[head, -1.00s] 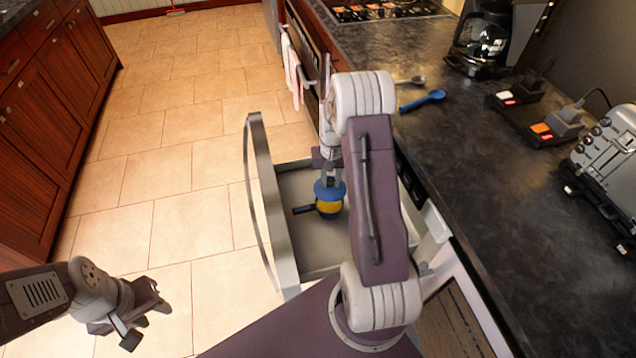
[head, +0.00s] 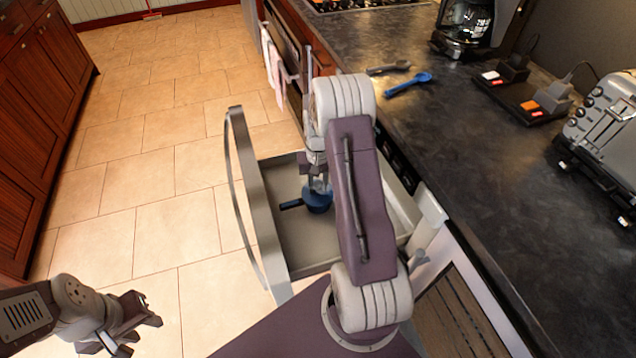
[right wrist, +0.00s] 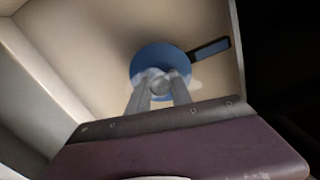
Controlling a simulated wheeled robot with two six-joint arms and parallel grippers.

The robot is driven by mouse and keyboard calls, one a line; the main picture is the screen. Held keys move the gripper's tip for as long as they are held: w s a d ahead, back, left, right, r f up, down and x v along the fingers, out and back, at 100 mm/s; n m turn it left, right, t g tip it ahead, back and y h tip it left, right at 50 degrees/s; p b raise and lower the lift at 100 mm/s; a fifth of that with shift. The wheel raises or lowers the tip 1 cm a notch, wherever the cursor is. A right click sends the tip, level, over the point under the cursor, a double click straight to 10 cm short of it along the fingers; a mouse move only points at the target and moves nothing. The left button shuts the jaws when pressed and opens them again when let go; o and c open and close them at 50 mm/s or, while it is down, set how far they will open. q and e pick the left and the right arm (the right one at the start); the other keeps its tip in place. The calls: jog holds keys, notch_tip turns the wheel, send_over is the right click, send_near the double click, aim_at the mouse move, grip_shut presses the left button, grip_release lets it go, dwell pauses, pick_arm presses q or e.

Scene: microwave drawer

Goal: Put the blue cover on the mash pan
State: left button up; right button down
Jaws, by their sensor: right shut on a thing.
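The blue cover (head: 322,197) sits over the mash pan (head: 315,209) inside the open drawer, and none of the yellow mash shows. The pan's dark handle (head: 291,204) points left in the head view. In the right wrist view the round cover (right wrist: 152,59) hides the pan's bowl, and the handle (right wrist: 210,49) sticks out at upper right. My right gripper (head: 318,186) is above the pan, shut on the cover's knob, which also shows between the fingers in the right wrist view (right wrist: 160,88). My left gripper (head: 143,331) is open and empty above the floor at lower left.
The drawer (head: 305,229) is pulled out, with its tall curved front (head: 253,195) left of the pan. On the dark counter (head: 455,150) lie a blue spoon (head: 408,84) and a grey one (head: 388,69). A toaster (head: 607,120) stands at right.

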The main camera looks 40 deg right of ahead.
jog(key=shift+r+p, duration=0.1)
jog(key=shift+p, duration=0.45)
dwell(0.8)
jog(key=shift+f, duration=0.4)
dwell(0.4)
dwell(0.6)
jog(key=c, duration=0.6)
grip_release()
notch_tip(320, 180, up, 7)
jog(key=p, duration=0.7)
